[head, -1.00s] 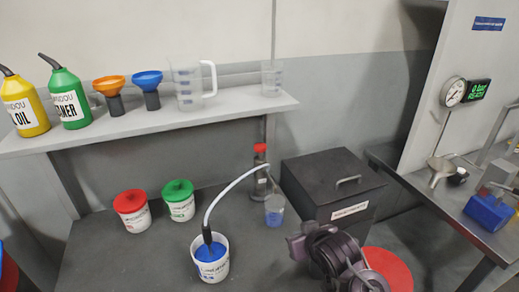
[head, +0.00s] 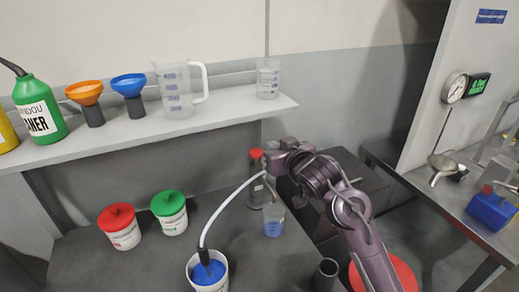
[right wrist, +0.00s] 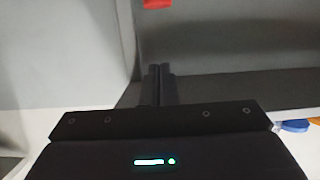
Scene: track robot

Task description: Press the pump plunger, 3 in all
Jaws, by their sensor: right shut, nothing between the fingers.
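The pump (head: 255,184) is a dark upright cylinder on the bench with a red plunger top (head: 256,154). A white hose (head: 222,205) curves from it into a white bucket with a blue top (head: 209,272). A clear cup with blue liquid (head: 273,222) stands beside the pump. My right gripper (head: 270,160) is just right of the red top in the head view; whether they touch is unclear. In the right wrist view its fingers (right wrist: 160,78) are together and empty, with a red part (right wrist: 157,4) at the upper edge. My left gripper is not visible.
Red-lidded (head: 119,226) and green-lidded (head: 170,212) tubs stand left on the bench. A shelf (head: 225,113) above carries jugs, funnels and bottles. My right arm largely covers the dark box behind it. A gauge (head: 454,87) hangs at the right.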

